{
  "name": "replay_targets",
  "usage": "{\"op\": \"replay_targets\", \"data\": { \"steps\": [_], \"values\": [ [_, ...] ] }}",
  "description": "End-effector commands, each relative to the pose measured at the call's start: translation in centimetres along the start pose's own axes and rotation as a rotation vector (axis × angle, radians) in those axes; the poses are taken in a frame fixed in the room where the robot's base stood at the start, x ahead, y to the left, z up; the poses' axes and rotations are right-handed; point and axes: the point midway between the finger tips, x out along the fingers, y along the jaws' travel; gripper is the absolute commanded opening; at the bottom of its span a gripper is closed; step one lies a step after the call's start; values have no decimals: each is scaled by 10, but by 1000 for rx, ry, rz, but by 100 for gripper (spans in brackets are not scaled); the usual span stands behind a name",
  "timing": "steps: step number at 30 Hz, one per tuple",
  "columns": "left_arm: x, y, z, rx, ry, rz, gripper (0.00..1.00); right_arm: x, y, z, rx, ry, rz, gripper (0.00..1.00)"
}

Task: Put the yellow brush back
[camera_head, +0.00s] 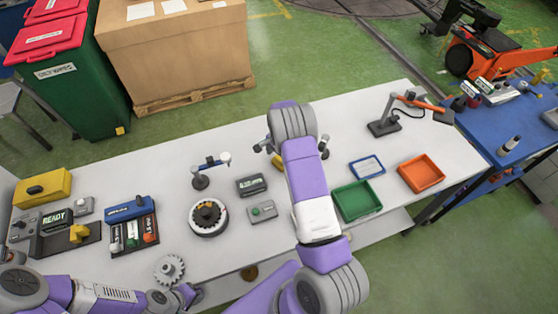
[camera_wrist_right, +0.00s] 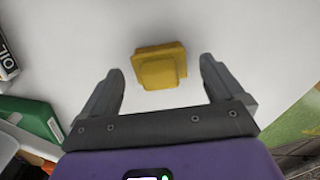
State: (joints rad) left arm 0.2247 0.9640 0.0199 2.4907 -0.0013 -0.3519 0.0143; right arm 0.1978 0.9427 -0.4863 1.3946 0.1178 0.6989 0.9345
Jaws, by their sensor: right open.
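A yellow blocky piece (camera_wrist_right: 160,66), which I take for the yellow brush, lies on the white table between the fingertips of my right gripper (camera_wrist_right: 161,72) in the right wrist view. The gripper is open, with a gap on both sides of the piece. In the head view, the right gripper (camera_head: 294,147) reaches down to the table's middle, and my right arm hides most of the yellow piece (camera_head: 277,161). My left gripper (camera_head: 186,293) is low at the table's front edge, and its fingers are not clear. I cannot tell which place belongs to the brush.
A green tray (camera_head: 356,201), a blue-rimmed tray (camera_head: 367,167) and an orange tray (camera_head: 421,174) stand to the right of my right arm. A round dial device (camera_head: 208,217), a gear (camera_head: 169,269) and a marker holder (camera_head: 133,233) stand to the left.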

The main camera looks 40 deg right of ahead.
Motion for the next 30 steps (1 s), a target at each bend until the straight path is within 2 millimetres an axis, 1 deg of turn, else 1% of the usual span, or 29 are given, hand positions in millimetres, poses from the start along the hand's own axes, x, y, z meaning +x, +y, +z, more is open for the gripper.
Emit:
{"op": "replay_targets", "data": {
  "steps": [1,6,9,13,18,30],
  "values": [
    [1,0,0,0,0,0,0,-12,0,0,1,1,-4,95],
    [3,-1,0,0,0,0,0,-50,-1,0,0,2,-3,95],
    [3,-1,0,0,0,0,0,-68,0,0,0,1,-2,95],
    [4,-1,0,0,0,0,0,-85,0,0,0,0,-1,95],
    [4,-1,0,0,0,0,0,-94,1,0,0,0,2,95],
    [4,-1,0,0,-1,0,0,-94,1,0,0,0,2,95]
  ]
}}
